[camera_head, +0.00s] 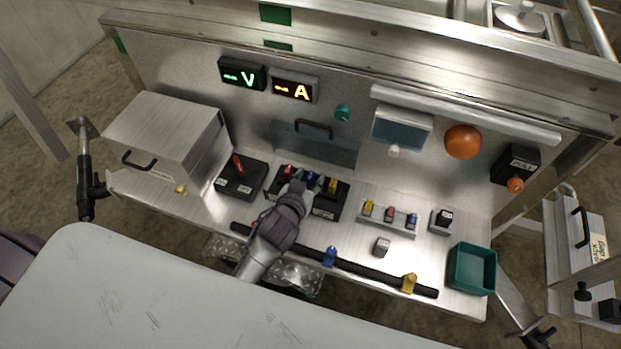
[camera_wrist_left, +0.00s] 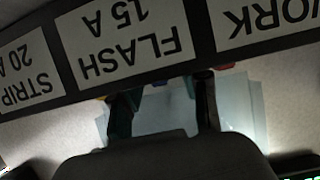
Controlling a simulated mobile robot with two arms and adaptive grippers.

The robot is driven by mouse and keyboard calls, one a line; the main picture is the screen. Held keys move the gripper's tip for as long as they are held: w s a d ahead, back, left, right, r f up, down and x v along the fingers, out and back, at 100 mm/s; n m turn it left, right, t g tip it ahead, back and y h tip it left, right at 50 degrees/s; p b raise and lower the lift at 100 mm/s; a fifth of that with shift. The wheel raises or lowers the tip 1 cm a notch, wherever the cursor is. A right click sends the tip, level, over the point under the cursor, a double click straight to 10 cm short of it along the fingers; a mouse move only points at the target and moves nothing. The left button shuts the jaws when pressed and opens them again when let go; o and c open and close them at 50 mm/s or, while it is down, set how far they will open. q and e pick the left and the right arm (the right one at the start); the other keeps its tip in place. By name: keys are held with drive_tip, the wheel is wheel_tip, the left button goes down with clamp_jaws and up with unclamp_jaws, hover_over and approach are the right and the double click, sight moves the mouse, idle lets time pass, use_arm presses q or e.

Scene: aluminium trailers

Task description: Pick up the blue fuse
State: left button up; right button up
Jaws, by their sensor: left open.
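My left gripper (camera_head: 301,188) reaches over the black fuse block (camera_head: 328,208) and is open around its middle. A blue fuse (camera_head: 310,180) stands in the block just beyond the fingers, partly hidden by them, between a red fuse (camera_head: 288,172) and a yellow fuse (camera_head: 332,185). In the left wrist view the two dark fingers (camera_wrist_left: 163,105) are apart behind the labelled edge, by the FLASH 15 A label (camera_wrist_left: 130,40). That edge hides most of the fuse. Another blue fuse (camera_head: 412,221) stands in the small rack (camera_head: 386,226) to the right.
A lever switch box (camera_head: 240,178) stands left of the block and a metal cabinet (camera_head: 165,138) further left. A black bar (camera_head: 370,271) with blue and yellow clips runs along the front.

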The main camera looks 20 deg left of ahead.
use_arm(q)
drive_tip(key=shift+w, duration=0.2)
clamp_jaws()
drive_tip(key=shift+s, duration=0.1)
